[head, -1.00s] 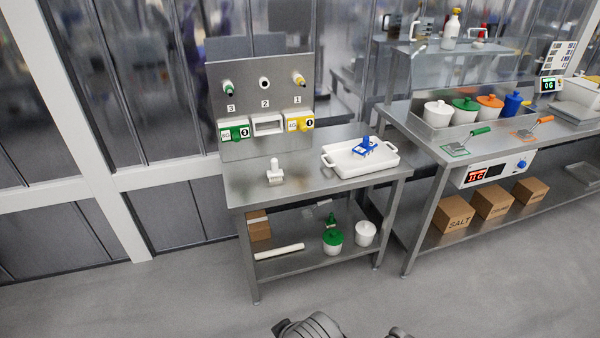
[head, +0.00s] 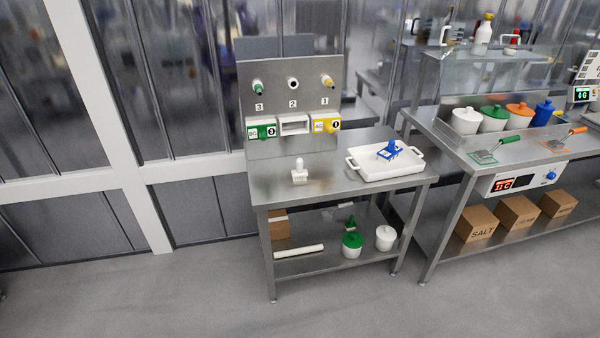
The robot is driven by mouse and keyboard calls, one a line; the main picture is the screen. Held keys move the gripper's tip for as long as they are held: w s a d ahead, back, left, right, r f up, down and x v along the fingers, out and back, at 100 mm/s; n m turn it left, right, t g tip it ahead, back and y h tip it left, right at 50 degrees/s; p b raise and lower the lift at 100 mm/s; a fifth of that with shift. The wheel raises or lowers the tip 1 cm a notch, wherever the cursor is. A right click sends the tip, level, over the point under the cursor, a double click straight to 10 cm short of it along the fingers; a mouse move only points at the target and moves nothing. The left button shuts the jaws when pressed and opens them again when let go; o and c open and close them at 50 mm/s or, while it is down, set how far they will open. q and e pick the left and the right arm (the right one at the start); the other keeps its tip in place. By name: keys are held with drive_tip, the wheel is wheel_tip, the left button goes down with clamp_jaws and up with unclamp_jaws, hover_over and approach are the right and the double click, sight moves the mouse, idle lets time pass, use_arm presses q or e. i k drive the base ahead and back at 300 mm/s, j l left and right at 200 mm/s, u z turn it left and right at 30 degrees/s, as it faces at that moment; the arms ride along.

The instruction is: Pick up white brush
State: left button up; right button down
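A small white brush (head: 299,171) stands on the left part of the steel table (head: 325,187), its handle pointing up. It is apart from the white tray to its right. Neither of my grippers is in the head view, so their state and distance from the brush do not show.
A white tray (head: 409,170) with a blue brush (head: 389,151) in it is on the table's right. A panel (head: 291,80) with numbered holders rises behind. The lower shelf holds a green-lidded pot (head: 352,245) and a white pot (head: 386,238). A counter (head: 440,131) stands right. Front floor is clear.

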sight(300, 174)
drive_tip(key=i+j, duration=0.3)
drive_tip(key=i, duration=0.2)
drive_tip(key=i+j+u, duration=0.15)
drive_tip(key=i+j, duration=0.15)
drive_tip(key=i, duration=0.2)
drive_tip(key=i+j, duration=0.25)
drive_tip(key=i, duration=0.3)
drive_tip(key=i+j+u, duration=0.1)
drive_tip(key=i+j, duration=0.15)
drive_tip(key=i, duration=0.25)
